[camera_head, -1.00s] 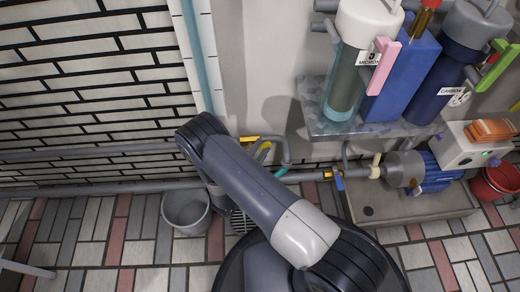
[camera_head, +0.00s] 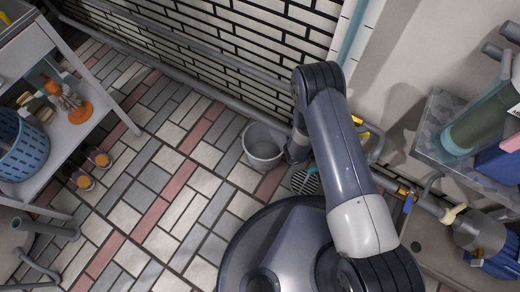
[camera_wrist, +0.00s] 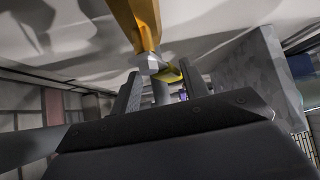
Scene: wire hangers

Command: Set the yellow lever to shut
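The yellow lever (camera_head: 357,120) shows beside the grey pipe by the wall in the head view, partly hidden by my arm. In the wrist view a yellow-orange bar (camera_wrist: 141,22), which looks like the lever, comes down from the top edge to a grey hex nut. A smaller yellow piece (camera_wrist: 171,74) shows just beyond the nut. My gripper (camera_wrist: 162,88) is open, its two dark fingers apart below and either side of the nut. I cannot tell whether a finger touches anything. In the head view my arm hides the gripper.
A grey bucket (camera_head: 264,147) stands on the tiled floor left of my arm, near a floor grate (camera_head: 304,181). A blue-handled valve (camera_head: 408,202) is on the pipe to the right. A wall shelf (camera_head: 437,128) holds filter housings. A trolley (camera_head: 103,97) stands far left.

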